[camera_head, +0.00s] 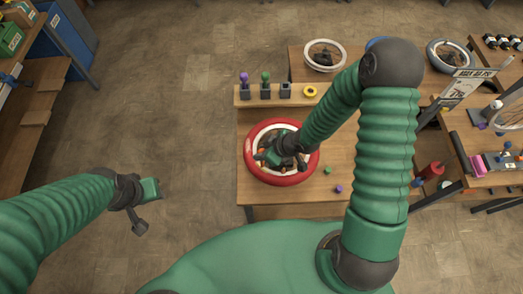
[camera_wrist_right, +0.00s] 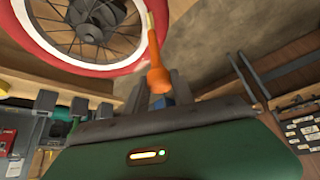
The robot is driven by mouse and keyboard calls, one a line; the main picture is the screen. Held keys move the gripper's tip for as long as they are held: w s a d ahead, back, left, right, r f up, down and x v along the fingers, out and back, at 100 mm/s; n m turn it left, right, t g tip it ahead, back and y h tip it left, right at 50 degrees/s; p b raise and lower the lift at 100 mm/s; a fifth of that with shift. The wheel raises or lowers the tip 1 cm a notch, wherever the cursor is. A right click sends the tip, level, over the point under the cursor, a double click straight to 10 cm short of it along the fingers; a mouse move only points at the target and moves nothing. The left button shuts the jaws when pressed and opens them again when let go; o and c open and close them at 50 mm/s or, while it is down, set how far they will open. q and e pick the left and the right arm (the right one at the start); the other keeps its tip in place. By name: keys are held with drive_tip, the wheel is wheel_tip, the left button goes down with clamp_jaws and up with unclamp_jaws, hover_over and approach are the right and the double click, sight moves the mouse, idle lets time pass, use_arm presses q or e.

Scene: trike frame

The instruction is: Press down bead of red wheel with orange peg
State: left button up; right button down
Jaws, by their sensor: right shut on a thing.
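The red wheel (camera_head: 308,166), with a white inner band and spokes, lies flat on the wooden table. In the right wrist view its red rim (camera_wrist_right: 62,62) fills the upper left. My right gripper (camera_head: 272,157) is over the wheel, and my right arm covers part of it. The right wrist view shows that gripper (camera_wrist_right: 160,92) shut on the orange peg (camera_wrist_right: 157,75). The peg's pale tip points up in the picture beside the red rim; whether it touches is unclear. My left gripper (camera_head: 145,205) is over the floor, away from the table; its finger opening is unclear.
A wooden rack (camera_head: 243,97) behind the wheel holds a purple peg (camera_head: 244,78), a green peg (camera_head: 265,77), an empty-looking holder (camera_head: 286,90) and a yellow ring (camera_head: 310,91). Small green (camera_head: 328,170) and purple (camera_head: 338,189) pieces lie right of the wheel. Another wheel (camera_head: 324,43) sits behind.

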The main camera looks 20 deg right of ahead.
drive_tip(key=shift+a, duration=0.6)
use_arm(q)
drive_tip(key=shift+a+f+b, duration=0.2)
drive_tip(key=shift+f+b, duration=0.2)
use_arm(e)
drive_tip(key=shift+d+f, duration=0.45)
drive_tip(key=shift+f, duration=0.05)
use_arm(q)
drive_tip(key=shift+a+f, duration=0.15)
use_arm(e)
drive_tip(key=shift+a+f, duration=0.1)
drive_tip(key=shift+a, duration=0.05)
use_arm(q)
drive_tip(key=shift+a, duration=0.2)
use_arm(e)
drive_tip(key=shift+a, duration=0.2)
use_arm(q)
drive_tip(key=shift+d, duration=0.25)
use_arm(e)
drive_tip(key=shift+d, duration=0.2)
